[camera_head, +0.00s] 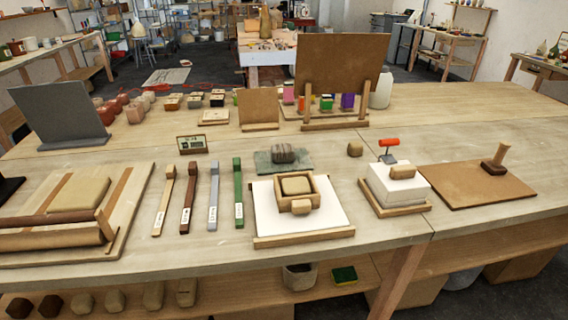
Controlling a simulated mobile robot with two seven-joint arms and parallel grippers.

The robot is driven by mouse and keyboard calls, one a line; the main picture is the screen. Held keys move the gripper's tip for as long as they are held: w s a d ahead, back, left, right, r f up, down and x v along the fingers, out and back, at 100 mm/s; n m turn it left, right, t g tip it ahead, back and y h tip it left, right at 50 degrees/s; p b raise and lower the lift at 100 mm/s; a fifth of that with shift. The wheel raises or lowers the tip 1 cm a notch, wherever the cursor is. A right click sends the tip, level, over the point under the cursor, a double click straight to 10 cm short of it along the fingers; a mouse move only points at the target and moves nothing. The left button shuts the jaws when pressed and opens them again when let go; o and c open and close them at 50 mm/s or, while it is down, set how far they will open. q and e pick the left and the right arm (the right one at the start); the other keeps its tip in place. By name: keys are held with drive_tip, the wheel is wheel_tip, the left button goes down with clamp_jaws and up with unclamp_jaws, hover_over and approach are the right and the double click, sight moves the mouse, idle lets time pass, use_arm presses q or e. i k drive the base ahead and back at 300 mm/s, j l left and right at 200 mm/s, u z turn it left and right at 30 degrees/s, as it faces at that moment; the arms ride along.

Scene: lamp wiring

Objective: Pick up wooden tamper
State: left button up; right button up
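The wooden tamper (500,154) stands at the right of the table, with a light upright handle, slightly tilted in the picture, on a darker block-shaped foot. It rests on a flat brown board (459,188). Nothing covers it. Neither of my grippers shows in the head view.
Further left are a wooden box frame (283,184) on a white sheet and several upright-lying strips. A brown panel (340,72) stands behind.

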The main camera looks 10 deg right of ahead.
sight(493, 167)
drive_tip(key=z, duration=1.6)
drive_tip(key=i+l, duration=1.9)
